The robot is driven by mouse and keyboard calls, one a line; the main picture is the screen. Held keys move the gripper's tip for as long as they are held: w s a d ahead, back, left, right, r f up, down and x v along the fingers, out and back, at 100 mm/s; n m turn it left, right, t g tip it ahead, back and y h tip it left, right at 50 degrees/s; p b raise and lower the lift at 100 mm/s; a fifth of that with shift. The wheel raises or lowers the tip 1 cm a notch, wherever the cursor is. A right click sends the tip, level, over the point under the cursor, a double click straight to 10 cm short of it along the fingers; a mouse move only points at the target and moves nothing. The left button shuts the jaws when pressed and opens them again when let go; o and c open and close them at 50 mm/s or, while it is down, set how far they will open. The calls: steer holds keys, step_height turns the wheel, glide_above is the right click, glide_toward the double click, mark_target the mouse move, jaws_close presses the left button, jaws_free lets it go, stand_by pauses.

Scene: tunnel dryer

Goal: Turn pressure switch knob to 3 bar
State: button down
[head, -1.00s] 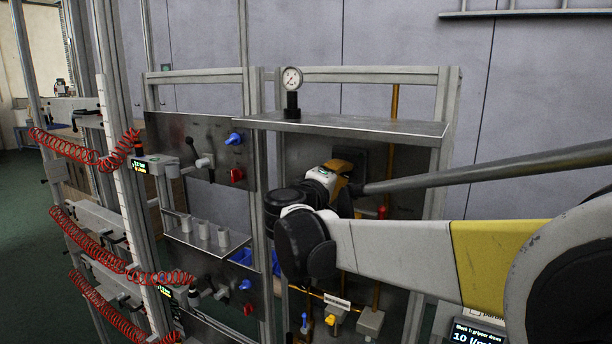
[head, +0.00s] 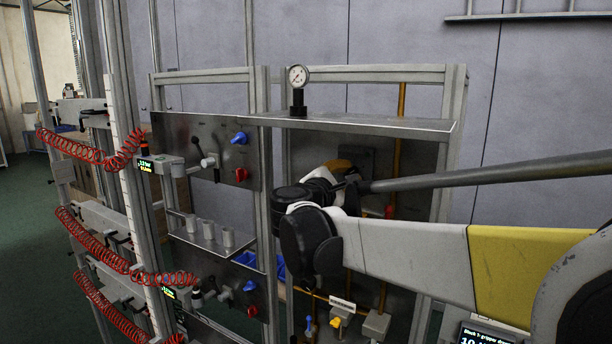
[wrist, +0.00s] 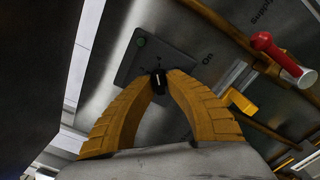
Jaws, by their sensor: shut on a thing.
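The pressure switch is a dark grey box (wrist: 178,62) on the metal panel, with a green round mark at one corner. Its small black knob (wrist: 158,82) with a white pointer line sits between the fingertips in the wrist view. My gripper (wrist: 159,84) has two ribbed yellow fingers shut on the knob from both sides.
A round pressure gauge (head: 299,76) stands on the metal shelf (head: 360,126) above my gripper. A red-handled valve (wrist: 275,50) and a yellow-handled valve (wrist: 240,101) sit near the fingers. Copper pipes run close by. Red coiled hoses (head: 85,150) hang at the left.

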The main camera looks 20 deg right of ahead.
steer(key=n, duration=0.5)
steer(key=shift+n+b, duration=0.3)
steer(key=shift+s+d+n, duration=0.1)
steer(key=shift+n, duration=2.1)
steer(key=c, duration=1.5)
jaws_free()
steer(key=shift+c, duration=0.2)
steer(key=shift+o, duration=0.2)
steer(key=shift+d, duration=0.1)
steer(key=v, duration=1.2)
